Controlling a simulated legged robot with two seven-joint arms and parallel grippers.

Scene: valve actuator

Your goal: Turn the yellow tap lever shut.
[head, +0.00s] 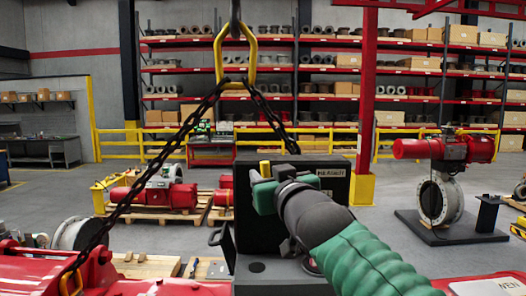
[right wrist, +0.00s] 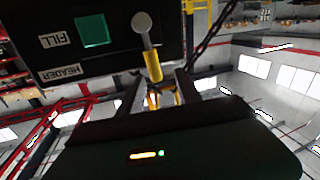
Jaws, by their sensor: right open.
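The yellow tap lever (right wrist: 153,66) shows in the right wrist view, with its grey round pivot (right wrist: 142,22) on a dark panel box (right wrist: 105,62). In the head view a small yellow piece of it (head: 265,168) shows at my right gripper (head: 263,182), in front of the dark box (head: 335,180). My right gripper (right wrist: 158,82) is open, and the lever's yellow end appears at the gap between its fingers. I cannot tell whether a finger touches it. My left gripper is not in view.
The panel has a green square (right wrist: 93,30) and labels reading FILL and HEADER. A dark chain (head: 150,175) hangs from a yellow hoist link (head: 235,58) left of and behind my gripper. Red machinery (head: 140,283) fills the lower left.

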